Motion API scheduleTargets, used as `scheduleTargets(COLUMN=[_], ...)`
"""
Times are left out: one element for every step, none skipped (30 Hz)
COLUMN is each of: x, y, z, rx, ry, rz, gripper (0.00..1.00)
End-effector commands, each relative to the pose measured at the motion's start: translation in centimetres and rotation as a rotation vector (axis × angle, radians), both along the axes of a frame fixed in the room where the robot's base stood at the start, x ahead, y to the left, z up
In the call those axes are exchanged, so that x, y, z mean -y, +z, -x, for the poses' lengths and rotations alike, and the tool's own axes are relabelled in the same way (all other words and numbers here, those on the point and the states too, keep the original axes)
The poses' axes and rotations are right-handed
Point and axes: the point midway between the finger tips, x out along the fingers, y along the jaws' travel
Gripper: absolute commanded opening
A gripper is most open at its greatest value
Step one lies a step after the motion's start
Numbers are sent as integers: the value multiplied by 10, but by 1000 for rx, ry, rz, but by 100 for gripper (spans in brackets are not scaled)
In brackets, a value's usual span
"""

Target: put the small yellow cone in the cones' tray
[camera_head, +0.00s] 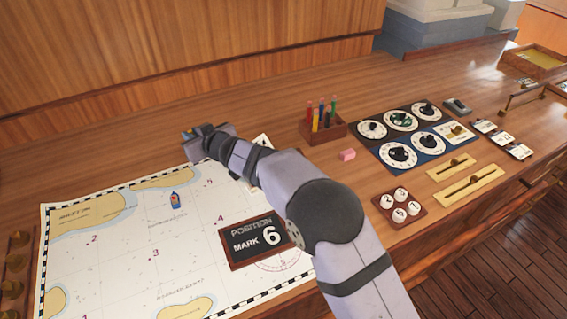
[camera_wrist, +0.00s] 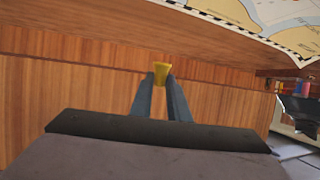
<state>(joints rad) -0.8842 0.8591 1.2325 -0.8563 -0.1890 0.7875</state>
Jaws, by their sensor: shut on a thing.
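My gripper (camera_wrist: 160,80) is shut on the small yellow cone (camera_wrist: 162,73), which shows between the fingertips in the wrist view. In the head view my gripper (camera_head: 190,133) is at the back edge of the chart, near the wooden wall. The cone is mostly hidden there by my wrist. In the wrist view wooden panelling and the bare desk lie behind the cone. I cannot tell for sure which container is the cones' tray.
A chart (camera_head: 130,235) covers the left desk, with a "MARK 6" plaque (camera_head: 255,240) on it. Dial panels (camera_head: 415,150) lie further right. A shallow tray (camera_head: 536,62) is at the far right.

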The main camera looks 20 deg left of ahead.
Motion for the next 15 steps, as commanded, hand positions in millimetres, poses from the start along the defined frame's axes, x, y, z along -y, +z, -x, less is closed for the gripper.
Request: scheduleTargets(x=[14, 22, 31, 38, 45, 57, 66, 76, 90, 101, 112, 127, 139, 151, 167], y=[9, 13, 18, 22, 26, 31, 35, 39, 42, 45, 47, 50, 51, 52, 53], z=[-20, -30, -40, -49, -57, -69, -78, -87, -99, -107, -116, -126, -133, -140, -149], rx=[3, 3, 3, 4, 4, 4, 4, 5, 3, 3, 1, 1, 0, -1, -2], ry=[-32, -49, -66, -80, -94, -118, -134, -152, -178, -195, -214, -238, -256, -272, -293], rz=[-1, -2, -2, -1, -1, -1, -1, 0, -1, -1, 0, -1, -1, -1, -1], gripper=[0, 0, 0, 0, 0, 0, 0, 0, 0, 0, 0, 0, 0, 0, 0])
